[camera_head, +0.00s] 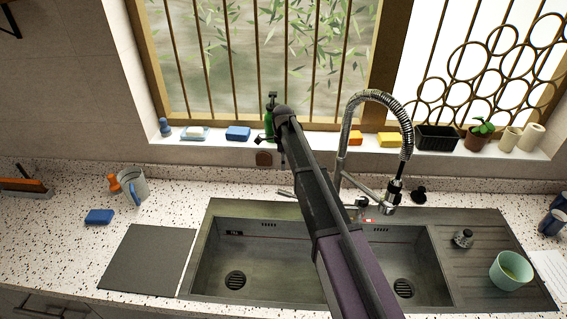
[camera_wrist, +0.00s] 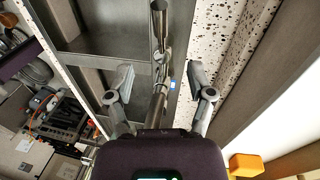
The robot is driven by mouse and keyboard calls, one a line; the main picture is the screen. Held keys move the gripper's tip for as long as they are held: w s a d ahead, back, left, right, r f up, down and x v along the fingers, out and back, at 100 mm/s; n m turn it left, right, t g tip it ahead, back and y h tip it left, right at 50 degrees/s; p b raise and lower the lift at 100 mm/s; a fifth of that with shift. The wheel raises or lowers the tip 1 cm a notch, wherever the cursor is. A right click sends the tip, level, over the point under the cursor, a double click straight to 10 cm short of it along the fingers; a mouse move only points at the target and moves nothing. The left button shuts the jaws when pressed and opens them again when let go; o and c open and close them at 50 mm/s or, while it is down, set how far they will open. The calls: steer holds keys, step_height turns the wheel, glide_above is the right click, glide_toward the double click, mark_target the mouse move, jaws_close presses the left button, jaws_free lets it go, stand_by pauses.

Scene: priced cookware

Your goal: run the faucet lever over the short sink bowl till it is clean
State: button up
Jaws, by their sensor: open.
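The faucet (camera_head: 408,135) has a tall coiled neck and stands behind the sink. In the wrist view, metal faucet parts (camera_wrist: 159,55) run between the two fingers of my gripper (camera_wrist: 161,90), which is open; I cannot tell whether a finger touches them. I cannot tell for sure which part is the lever. My arm crosses the middle of the head view and hides the gripper there. The short sink bowl (camera_head: 436,270) is on the right, with a round drain (camera_head: 403,288). The longer bowl (camera_head: 275,258) is on the left, partly behind my arm.
A green cup (camera_head: 511,270) and a dark stopper (camera_head: 463,238) stand on the right drainboard. A grey mat (camera_head: 148,258), blue sponge (camera_head: 99,216) and mug (camera_head: 133,187) are at left. Sponges, a green bottle and a plant (camera_head: 479,134) line the window sill.

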mark_target(283, 193)
steer(key=shift+f, duration=0.2)
steer(key=f+b, duration=0.4)
steer(key=s+f+b, duration=0.1)
steer(key=f+b, duration=0.3)
steer(key=b, duration=0.1)
steer(key=s+f+b, duration=0.1)
steer(key=f+b, duration=0.3)
steer(key=f, duration=0.1)
steer(key=shift+s+d+f+b, duration=0.1)
steer(key=shift+s+b, duration=0.15)
steer(key=shift+b, duration=0.05)
stand_by(0.3)
jaws_close()
